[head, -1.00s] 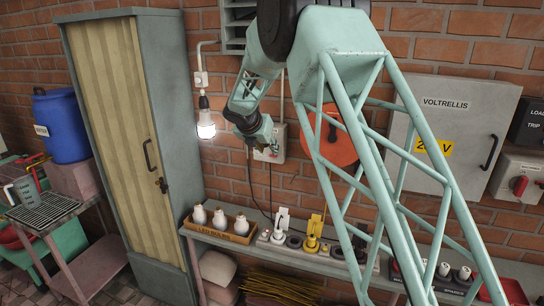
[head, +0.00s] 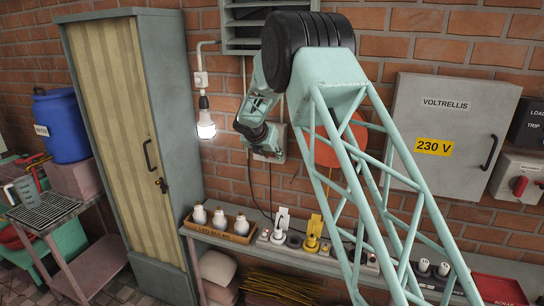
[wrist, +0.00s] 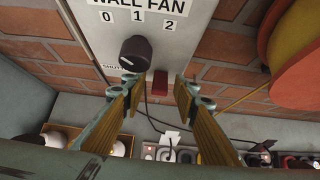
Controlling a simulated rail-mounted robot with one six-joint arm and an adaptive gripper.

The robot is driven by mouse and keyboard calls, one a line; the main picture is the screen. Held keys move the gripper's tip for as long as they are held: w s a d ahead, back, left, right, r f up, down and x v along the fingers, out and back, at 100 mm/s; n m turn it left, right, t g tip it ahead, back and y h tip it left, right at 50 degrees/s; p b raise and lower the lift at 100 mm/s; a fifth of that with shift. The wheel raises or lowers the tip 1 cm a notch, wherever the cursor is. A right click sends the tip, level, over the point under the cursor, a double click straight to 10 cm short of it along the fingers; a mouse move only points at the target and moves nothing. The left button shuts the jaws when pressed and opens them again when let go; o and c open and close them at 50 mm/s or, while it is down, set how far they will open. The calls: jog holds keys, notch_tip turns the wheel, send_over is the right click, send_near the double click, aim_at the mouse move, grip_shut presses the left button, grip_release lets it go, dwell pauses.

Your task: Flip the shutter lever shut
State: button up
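The wall fan control box (wrist: 161,42) fills the upper middle of the wrist view. It carries a black knob (wrist: 135,53) under the marks 0, 1 and 2. A red lever (wrist: 160,82) hangs at its lower edge, right of a partly hidden label starting "SHUT". My gripper (wrist: 157,88) is open, with one finger on each side of the red lever and a gap visible to each. I cannot tell how deep the fingertips reach. In the head view, my gripper (head: 262,146) is at the grey box (head: 278,143) on the wall and partly covers it.
A lit bulb (head: 206,125) hangs left of the box, and a louvred vent (head: 240,38) is above. An orange round reel (head: 340,140) is on the wall to the right. Below is a bench (head: 225,241) with a bulb crate (head: 238,237) and sockets.

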jog(key=shift+c, duration=0.2)
jog(key=c, duration=0.8)
